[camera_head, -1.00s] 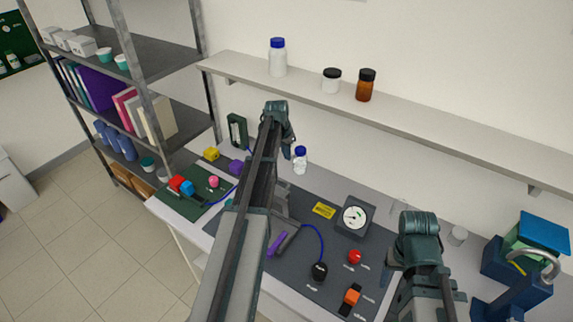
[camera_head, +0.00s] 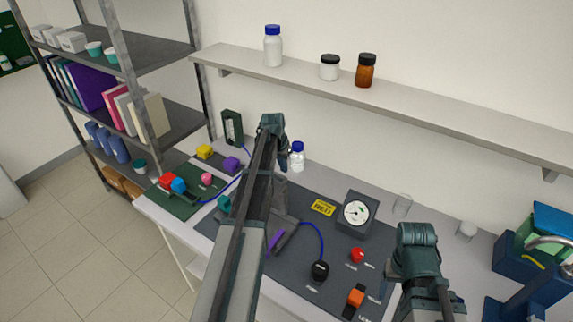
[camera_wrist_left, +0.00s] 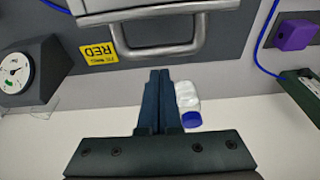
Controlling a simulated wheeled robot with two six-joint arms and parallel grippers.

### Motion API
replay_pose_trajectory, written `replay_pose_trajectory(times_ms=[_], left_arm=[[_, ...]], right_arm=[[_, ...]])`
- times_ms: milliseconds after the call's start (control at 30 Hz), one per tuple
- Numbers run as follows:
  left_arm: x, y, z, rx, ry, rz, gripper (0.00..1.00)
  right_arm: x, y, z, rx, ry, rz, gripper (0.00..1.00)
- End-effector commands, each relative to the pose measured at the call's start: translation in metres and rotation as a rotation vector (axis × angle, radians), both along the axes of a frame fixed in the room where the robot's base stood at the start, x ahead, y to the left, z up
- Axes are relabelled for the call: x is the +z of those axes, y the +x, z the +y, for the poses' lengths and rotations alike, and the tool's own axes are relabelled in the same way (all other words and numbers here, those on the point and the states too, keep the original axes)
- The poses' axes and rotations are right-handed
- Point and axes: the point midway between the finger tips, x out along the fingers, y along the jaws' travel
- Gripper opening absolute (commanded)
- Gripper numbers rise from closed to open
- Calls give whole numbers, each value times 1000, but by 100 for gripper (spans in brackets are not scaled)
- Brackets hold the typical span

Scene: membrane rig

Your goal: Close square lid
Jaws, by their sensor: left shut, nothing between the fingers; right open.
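In the left wrist view a grey square lid or box front with a bar handle (camera_wrist_left: 158,45) fills the top middle. In the head view the grey part with its handle (camera_head: 290,228) is mostly hidden behind my left arm. My left gripper (camera_wrist_left: 160,75) is shut and empty; its tips point at the handle, just below it in the picture. I cannot tell whether they touch it. How far the lid stands open is unclear. My right gripper (camera_head: 415,262) is open at the lower right, away from the lid; its fingertips are not clearly visible.
A blue-capped bottle (camera_head: 297,158) stands close to my left gripper and shows beside the fingers in the wrist view (camera_wrist_left: 187,98). A gauge (camera_head: 357,213), a red knob (camera_head: 357,255) and a black knob (camera_head: 319,271) are on the dark panel. A wall shelf (camera_head: 400,104) runs behind.

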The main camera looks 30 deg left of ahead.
Motion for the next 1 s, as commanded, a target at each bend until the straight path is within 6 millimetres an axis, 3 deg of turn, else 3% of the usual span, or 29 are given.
replay_pose_trajectory(times_ms=[100,1000], left_arm=[[2,-13,0,-1,0,0,0],[7,-30,2,-1,-10,-89,0]], right_arm=[[2,0,0,0,0,0,71],[2,0,0,0,0,0,71]])
